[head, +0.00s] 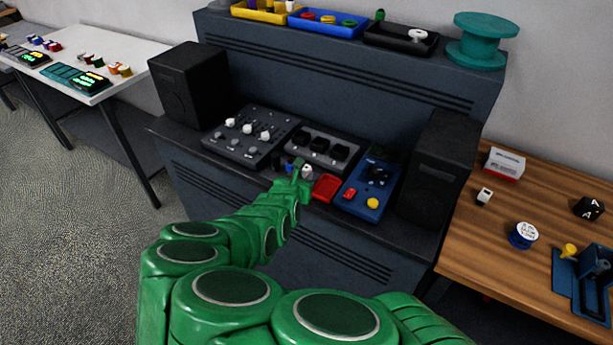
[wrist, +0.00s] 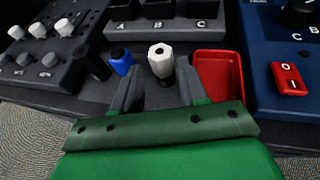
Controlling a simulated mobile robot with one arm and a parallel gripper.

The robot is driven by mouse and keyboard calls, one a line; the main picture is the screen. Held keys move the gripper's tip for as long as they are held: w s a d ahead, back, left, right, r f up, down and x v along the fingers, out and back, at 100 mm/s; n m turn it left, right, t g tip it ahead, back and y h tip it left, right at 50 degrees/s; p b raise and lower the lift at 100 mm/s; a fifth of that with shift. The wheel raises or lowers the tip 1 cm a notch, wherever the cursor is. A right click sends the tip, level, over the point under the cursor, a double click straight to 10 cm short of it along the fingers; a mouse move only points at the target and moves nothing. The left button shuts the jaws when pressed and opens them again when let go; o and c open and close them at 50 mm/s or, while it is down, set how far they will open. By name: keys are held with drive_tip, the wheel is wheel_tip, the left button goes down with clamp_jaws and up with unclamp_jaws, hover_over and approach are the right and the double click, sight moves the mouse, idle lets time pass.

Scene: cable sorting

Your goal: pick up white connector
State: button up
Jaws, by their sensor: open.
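My gripper (wrist: 158,90) is open, with one grey finger on each side of the connector's near side. I cannot tell whether either finger touches it. In the head view my green arm reaches to the shelf, and my gripper (head: 298,172) partly hides the small parts there.
A blue connector (wrist: 122,62) stands close left of the white one, with a black one (wrist: 92,63) farther left. A red tray (wrist: 220,78) is close on the right. A panel marked A, B, C (wrist: 155,18) stands behind. A blue box (head: 367,190) is farther right.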

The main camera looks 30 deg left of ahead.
sight(308, 170)
drive_tip(key=shift+x, duration=3.05)
drive_tip(key=shift+d, duration=0.1)
drive_tip(key=shift+c, duration=0.3)
drive_tip(key=c, duration=0.7)
